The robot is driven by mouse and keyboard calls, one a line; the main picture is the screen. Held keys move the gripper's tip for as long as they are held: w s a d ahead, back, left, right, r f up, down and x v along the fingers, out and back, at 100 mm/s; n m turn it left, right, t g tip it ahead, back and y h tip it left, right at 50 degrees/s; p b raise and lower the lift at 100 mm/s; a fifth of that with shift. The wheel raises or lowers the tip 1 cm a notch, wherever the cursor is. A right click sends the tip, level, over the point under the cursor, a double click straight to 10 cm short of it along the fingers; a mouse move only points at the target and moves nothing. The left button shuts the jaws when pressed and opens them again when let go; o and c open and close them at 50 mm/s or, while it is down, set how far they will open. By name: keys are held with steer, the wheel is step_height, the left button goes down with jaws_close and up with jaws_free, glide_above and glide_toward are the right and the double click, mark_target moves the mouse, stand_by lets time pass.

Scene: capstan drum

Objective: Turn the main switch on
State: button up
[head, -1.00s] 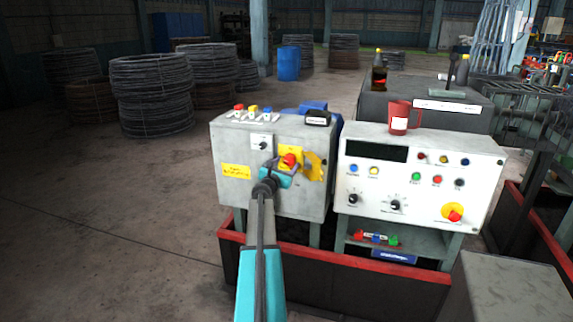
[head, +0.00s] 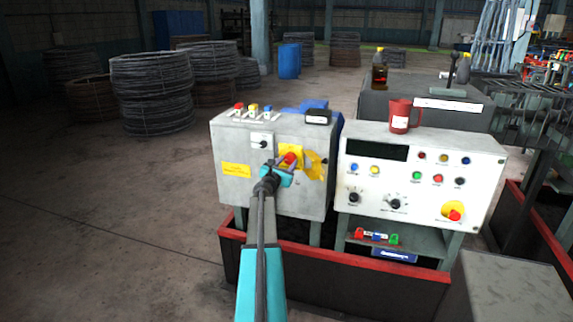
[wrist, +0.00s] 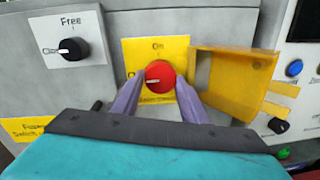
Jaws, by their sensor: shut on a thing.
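The main switch is a red round knob (wrist: 160,75) on a yellow plate (wrist: 140,48) marked "On" at its top. A pale mark on the knob points left, away from "On". My gripper (wrist: 158,88) is shut on the red knob, with one purple finger at its left and one at its right. The fingers hide some of the plate's lower lettering. In the head view the red knob (head: 291,159) shows on the front of the left grey cabinet (head: 232,190), with my gripper (head: 284,166) at it.
A yellow cover (wrist: 230,80) stands swung open right of the knob, close to my right finger. A black selector knob (wrist: 73,49) marked "Free" sits at upper left. A white control panel (head: 420,205) stands to the right, with a red mug (head: 400,121) on top.

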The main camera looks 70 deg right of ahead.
steer(key=shift+d+r, duration=0.2)
steer(key=shift+d, duration=0.15)
steer(key=shift+d+f+m+b, duration=0.1)
steer(key=shift+d+m+b, duration=0.15)
steer(key=shift+b, duration=0.2)
steer(key=shift+o, duration=0.2)
steer(key=m+b, duration=0.3)
steer(key=b, duration=0.1)
steer(key=shift+f+m+b, duration=0.1)
steer(key=shift+m+b, duration=0.2)
steer(key=shift+m, duration=0.05)
steer(key=m+b, duration=0.4)
steer(key=shift+b, duration=0.3)
steer(key=m+b, duration=0.3)
steer(key=m+t+b, duration=0.1)
steer(key=m+b, duration=0.2)
steer(key=shift+s+y, duration=0.1)
steer(key=shift+y, duration=0.2)
steer(key=m+b, duration=0.2)
steer(key=shift+r+m, duration=0.25)
steer(key=shift+m, duration=0.05)
steer(key=shift+r+b, duration=0.1)
steer(key=shift+b, duration=0.25)
steer(key=shift+m, duration=0.3)
